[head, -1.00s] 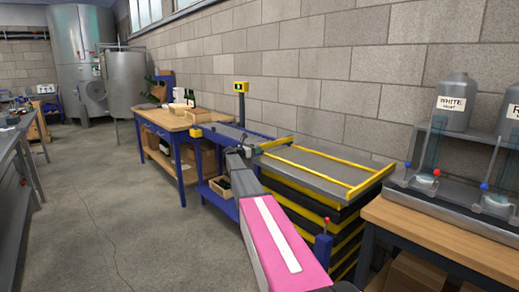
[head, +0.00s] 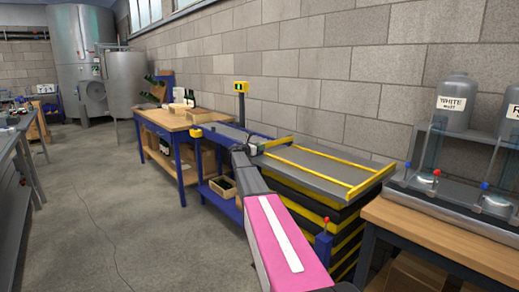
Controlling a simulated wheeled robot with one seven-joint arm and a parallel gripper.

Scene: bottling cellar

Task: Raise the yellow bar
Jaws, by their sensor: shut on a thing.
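The yellow bar (head: 278,143) lies low across the near-left end of the grey platform with the yellow rails, roughly level. My gripper (head: 257,149) is at its left end, shut on it. The fingers are small and partly hidden by my arm, so the exact grip is hard to see. My pink and grey arm reaches up to it from the bottom of the picture.
The lift platform (head: 330,172) has striped sides and looks empty. A blue-legged conveyor (head: 222,131) joins it on the left, beside a post with a yellow box (head: 241,86). A wooden bench with filling gear (head: 440,233) stands close on the right. The floor at left is clear.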

